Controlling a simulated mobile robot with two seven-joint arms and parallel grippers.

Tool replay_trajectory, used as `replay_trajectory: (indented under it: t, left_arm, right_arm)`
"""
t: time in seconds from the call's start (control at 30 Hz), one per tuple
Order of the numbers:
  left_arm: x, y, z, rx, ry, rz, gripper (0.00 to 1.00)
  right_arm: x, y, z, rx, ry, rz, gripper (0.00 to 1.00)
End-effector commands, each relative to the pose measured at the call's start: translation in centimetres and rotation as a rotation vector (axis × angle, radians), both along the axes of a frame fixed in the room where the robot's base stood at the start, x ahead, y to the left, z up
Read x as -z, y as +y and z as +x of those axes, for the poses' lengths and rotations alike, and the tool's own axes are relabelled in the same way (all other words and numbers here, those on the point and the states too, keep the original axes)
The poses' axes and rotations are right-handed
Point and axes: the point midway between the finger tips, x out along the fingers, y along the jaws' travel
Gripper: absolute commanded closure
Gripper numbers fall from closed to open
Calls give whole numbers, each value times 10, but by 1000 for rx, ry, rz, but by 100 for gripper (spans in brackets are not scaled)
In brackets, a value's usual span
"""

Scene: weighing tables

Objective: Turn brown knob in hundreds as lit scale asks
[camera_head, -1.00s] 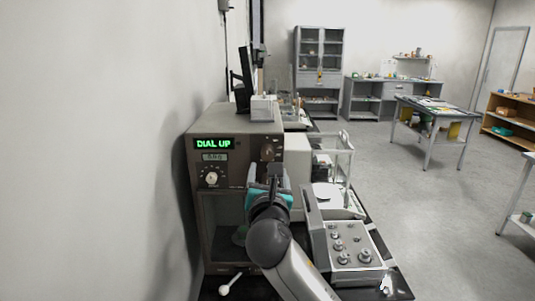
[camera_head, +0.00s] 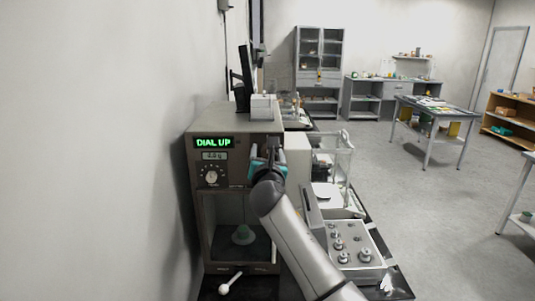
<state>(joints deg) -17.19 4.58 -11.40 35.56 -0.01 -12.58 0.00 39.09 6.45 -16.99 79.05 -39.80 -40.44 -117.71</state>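The brown scale (camera_head: 192,205) stands against the wall on the left, with a glass-fronted chamber below its panel. Its green lit sign (camera_head: 213,142) reads "DIAL UP". A small grey readout (camera_head: 214,156) below has digits too blurred to read surely. A pale knob with a dial (camera_head: 211,176) sits under the readout. My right gripper (camera_head: 268,157), teal at its sides, is at the panel's right part, where the brown knob was seen earlier. The gripper now hides that knob; whether its fingers hold it cannot be told. My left gripper is not in view.
A white-ended lever (camera_head: 225,288) projects at the lower front. A grey box with several metal weights (camera_head: 352,262) and a glass-sided balance (camera_head: 340,170) stand to the right. Open floor lies farther right.

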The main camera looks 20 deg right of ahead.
Motion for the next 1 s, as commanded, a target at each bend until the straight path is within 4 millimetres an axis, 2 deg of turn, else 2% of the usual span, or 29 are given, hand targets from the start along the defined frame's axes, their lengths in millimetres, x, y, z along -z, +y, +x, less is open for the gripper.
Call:
replay_trajectory:
  t: [0.3,0.9,1.0]
  left_arm:
    - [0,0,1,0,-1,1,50]
    - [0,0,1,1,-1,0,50]
    - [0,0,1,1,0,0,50]
  right_arm:
    - [-1,0,1,0,-1,1,30]
    - [0,0,1,0,0,0,97]
    - [0,0,1,0,0,0,100]
